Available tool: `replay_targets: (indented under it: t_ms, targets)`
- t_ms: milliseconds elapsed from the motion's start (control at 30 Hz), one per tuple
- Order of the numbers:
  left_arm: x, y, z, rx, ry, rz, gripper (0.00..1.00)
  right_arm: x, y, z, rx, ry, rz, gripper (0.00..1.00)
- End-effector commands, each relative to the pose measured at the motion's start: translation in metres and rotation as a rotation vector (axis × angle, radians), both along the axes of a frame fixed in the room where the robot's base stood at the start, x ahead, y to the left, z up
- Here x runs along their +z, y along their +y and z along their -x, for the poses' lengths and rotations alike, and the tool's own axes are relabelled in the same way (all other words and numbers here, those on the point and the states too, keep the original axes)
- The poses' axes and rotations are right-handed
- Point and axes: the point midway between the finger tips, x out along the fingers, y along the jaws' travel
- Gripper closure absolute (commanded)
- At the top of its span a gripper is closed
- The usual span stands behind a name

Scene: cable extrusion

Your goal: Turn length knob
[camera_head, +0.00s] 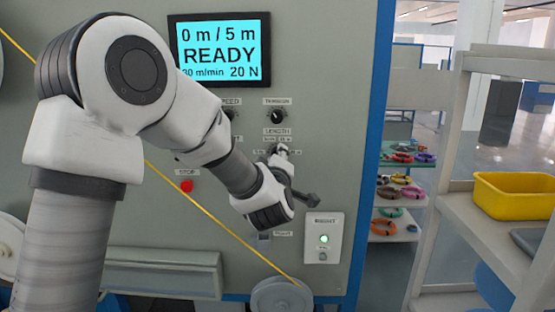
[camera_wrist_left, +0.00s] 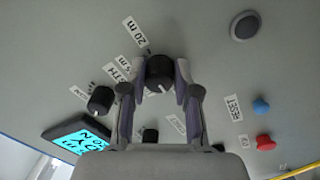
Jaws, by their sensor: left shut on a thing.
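The length knob (camera_wrist_left: 159,70) is a black round dial with a white pointer mark, set in the grey machine panel under labels such as "20 m" and "5 m". My left gripper (camera_wrist_left: 160,82) has its two fingers shut on the knob, one on each side. In the head view my left gripper (camera_head: 283,160) reaches the knob just below the "LENGTH" label and hides most of it. The display (camera_head: 222,50) reads "0 m / 5 m", "READY", "30 m/min" and "20 N". My right gripper is not in view.
The tension knob (camera_head: 277,116) sits just above. A red stop button (camera_head: 187,186) is to the left, and a white plate with a green light (camera_head: 323,239) is below right. A yellow cable (camera_head: 215,212) runs diagonally across the panel. Shelves with a yellow bin (camera_head: 512,194) stand at the right.

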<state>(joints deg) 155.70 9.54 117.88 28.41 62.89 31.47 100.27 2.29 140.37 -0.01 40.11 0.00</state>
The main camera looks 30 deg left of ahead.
Motion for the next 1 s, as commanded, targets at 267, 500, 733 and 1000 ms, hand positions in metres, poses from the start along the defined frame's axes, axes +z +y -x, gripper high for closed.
replay_targets:
  t_ms: [267,500,733,1000]
  targets:
    - [0.000,0.000,0.000,0.000,0.000,-0.001,0.44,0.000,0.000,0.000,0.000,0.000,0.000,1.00]
    - [0.000,-0.002,0.003,-0.001,0.001,-0.001,0.44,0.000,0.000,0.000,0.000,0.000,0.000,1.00]
    - [-0.002,-0.025,0.041,-0.003,0.002,-0.006,0.44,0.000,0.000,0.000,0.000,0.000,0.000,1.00]
    - [-0.005,-0.055,0.094,-0.001,0.000,-0.006,0.44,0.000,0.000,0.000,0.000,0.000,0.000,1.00]
